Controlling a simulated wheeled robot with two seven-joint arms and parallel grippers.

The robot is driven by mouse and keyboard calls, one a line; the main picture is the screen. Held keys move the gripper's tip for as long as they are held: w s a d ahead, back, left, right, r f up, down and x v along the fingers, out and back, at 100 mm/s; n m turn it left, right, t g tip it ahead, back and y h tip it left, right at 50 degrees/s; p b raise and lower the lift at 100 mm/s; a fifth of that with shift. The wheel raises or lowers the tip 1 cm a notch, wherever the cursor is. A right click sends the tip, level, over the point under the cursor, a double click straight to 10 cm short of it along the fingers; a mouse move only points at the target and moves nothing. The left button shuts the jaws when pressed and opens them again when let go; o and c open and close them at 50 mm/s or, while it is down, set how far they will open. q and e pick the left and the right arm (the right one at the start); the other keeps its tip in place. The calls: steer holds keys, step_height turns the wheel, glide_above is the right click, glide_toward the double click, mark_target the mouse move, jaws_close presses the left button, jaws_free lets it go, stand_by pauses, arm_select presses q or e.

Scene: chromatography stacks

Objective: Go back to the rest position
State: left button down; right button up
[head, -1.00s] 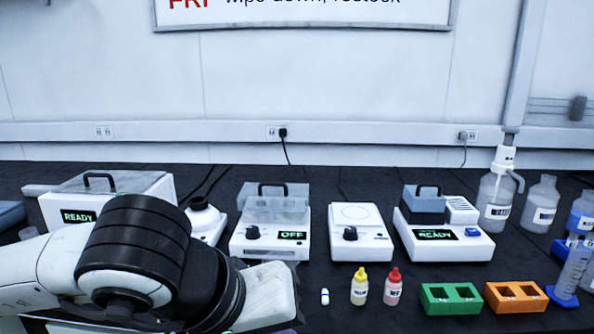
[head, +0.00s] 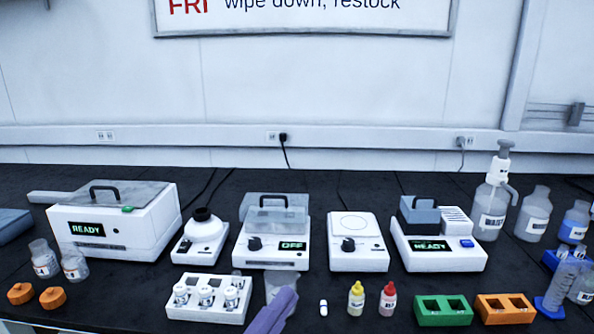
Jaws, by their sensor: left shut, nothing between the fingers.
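My left gripper (head: 284,298) shows only as purple fingers at the bottom edge, left of centre. The fingers are shut together with nothing between them. They rise at a slant in front of a clear beaker (head: 270,280), hiding part of it; I cannot tell whether they touch it. The rest of the left arm is below the picture. My right gripper is not in view.
A white rack (head: 208,317) with several capped vials stands left of the gripper. Two bottles, yellow-capped (head: 356,300) and red-capped (head: 388,300), and green (head: 443,312) and orange (head: 505,310) blocks stand right. Behind is a row of instruments, including a READY box (head: 125,235).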

arm_select(q)
steer(key=a+f+n+g+y, duration=0.1)
steer(key=a+f+n+y, duration=0.25)
steer(key=f, duration=0.25)
steer(key=a+f+n+y, duration=0.2)
steer(key=f+n+y, duration=0.1)
steer(key=f+n, duration=0.3)
steer(key=s+a+f+n+g+y+p, duration=0.1)
steer(key=s+a+f+n+g+y, duration=0.1)
steer(key=s+f, duration=0.6)
steer(key=s+a+f+n+g+y+p, duration=0.1)
steer(key=s+a+f+n+g+y, duration=0.1)
steer(key=s+a+f+n+g, duration=0.3)
steer(key=s+f+n+g, duration=0.1)
steer(key=s+f, duration=0.3)
steer(key=f, duration=0.4)
steer(key=shift+s+a+f, duration=0.2)
steer(key=shift+a+f, duration=0.1)
steer(key=shift+f, duration=0.05)
steer(key=shift+w+n, duration=0.1)
steer(key=shift+n, duration=0.15)
steer(key=shift+a, duration=0.1)
